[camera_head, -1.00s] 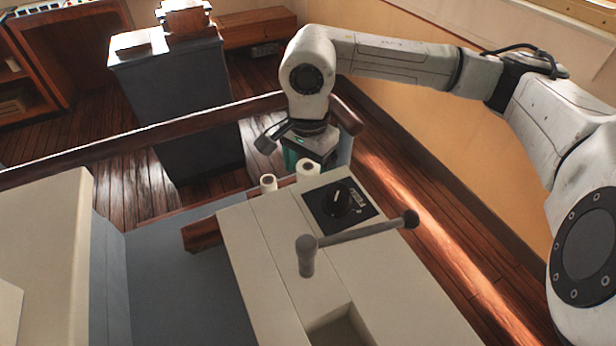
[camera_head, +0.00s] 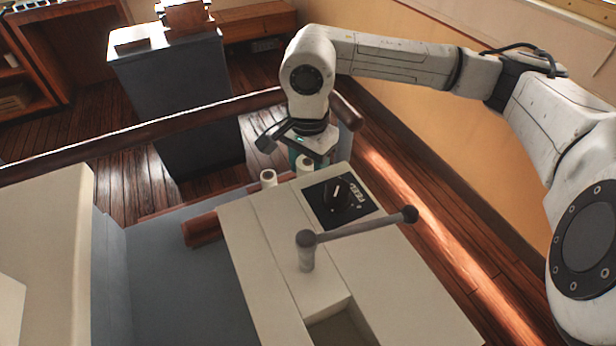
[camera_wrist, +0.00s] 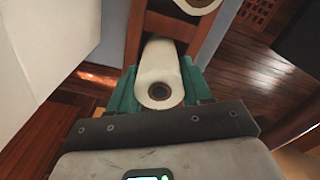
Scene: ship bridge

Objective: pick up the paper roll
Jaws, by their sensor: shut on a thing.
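A white paper roll (camera_wrist: 160,75) with a dark core hole lies between the green fingers of my gripper (camera_wrist: 158,88) in the wrist view. The fingers press on it from both sides. In the head view my gripper (camera_head: 300,158) is at the far end of the beige console, and this roll (camera_head: 305,165) shows just in front of it. A second white roll (camera_head: 268,179) stands a little to the left, apart from it. A second roll is also partly seen at the top edge of the wrist view (camera_wrist: 195,4).
The beige console (camera_head: 270,255) carries a black dial panel (camera_head: 338,202) and a grey lever (camera_head: 355,229) close to my gripper. A wooden rail (camera_head: 150,133) runs behind. A grey cabinet (camera_head: 175,95) stands beyond it. Open wooden floor lies to the right.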

